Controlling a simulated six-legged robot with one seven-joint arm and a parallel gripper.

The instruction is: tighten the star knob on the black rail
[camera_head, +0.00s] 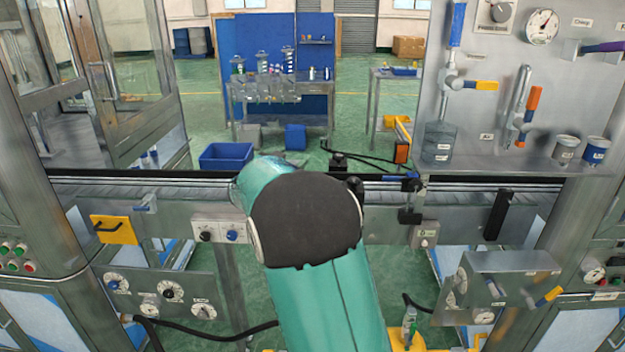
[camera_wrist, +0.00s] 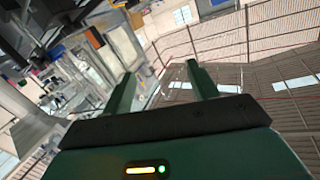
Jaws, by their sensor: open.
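The black rail (camera_head: 480,179) runs along the back edge of the steel conveyor, right across the head view. A small dark knob-like part (camera_head: 355,185) shows at the rail just right of my arm. A black clamp-like bracket (camera_head: 410,215) sits further right. Both are too small to tell which is the star knob. My teal arm hides the middle of the rail. My gripper (camera_wrist: 163,76) shows only in the wrist view, its two green fingers wide apart with nothing between them. It faces the hall's wall and roof, with no knob near the fingertips.
A steel panel (camera_head: 473,115) with gauges and valves stands at the right. A steel-framed glass door (camera_head: 125,75) stands at the left. Control boxes (camera_head: 165,292) and a yellow-handled box (camera_head: 512,275) line the near side. A blue bin (camera_head: 226,156) lies beyond the rail.

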